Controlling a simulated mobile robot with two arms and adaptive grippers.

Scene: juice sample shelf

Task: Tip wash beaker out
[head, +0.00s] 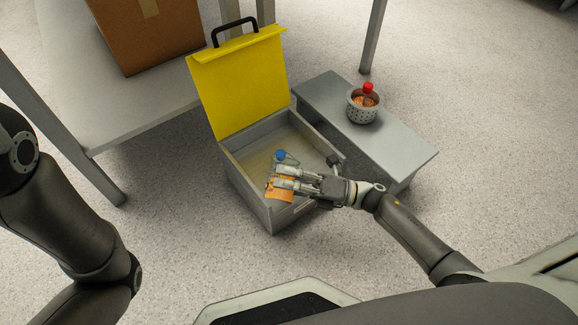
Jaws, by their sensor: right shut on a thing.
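My right gripper (277,177) reaches in from the right over the grey box (240,190) with the raised yellow lid (241,85). It is shut on an orange thing (281,191), partly hidden by the fingers, at the box's front part. I cannot tell for sure whether this is the wash beaker, nor whether it touches the box floor. A small clear item with a blue top (281,155) shows just behind the fingers. My left arm shows at the left, but its gripper is out of view.
A low grey bench (405,150) stands right of the box. It carries a perforated metal cup (361,110) with a red-topped item (368,88) and orange contents. A grey table (75,75) with a cardboard box (150,35) stands at the back left. The floor in front is clear.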

